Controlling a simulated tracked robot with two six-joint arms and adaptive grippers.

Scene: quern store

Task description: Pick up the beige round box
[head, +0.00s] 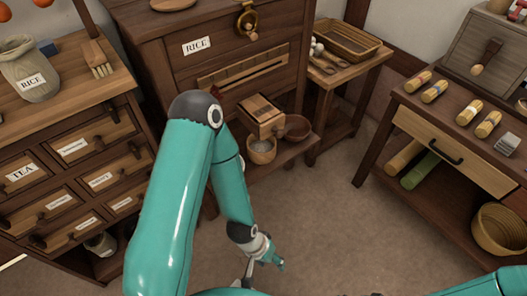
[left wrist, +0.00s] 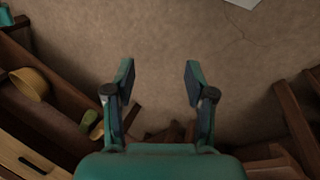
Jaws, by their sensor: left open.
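I cannot make out a beige round box for certain in either view. The closest thing in shape is a small round tan tub (head: 261,150) with pale contents, below the rice cabinet's box-shaped mill in the head view. My left gripper (head: 266,262) is low over the floor at the bottom middle of the head view, well in front of that tub. In the left wrist view its two fingers (left wrist: 158,82) are spread apart with only bare floor between them. My right gripper does not show.
A wooden drawer cabinet (head: 75,160) stands at left and the rice cabinet (head: 190,75) at the back. A side table (head: 350,78) holds a tray. The right table (head: 450,150) carries several rolls, with a wicker basket (head: 500,228) below. The middle floor (head: 330,220) is clear.

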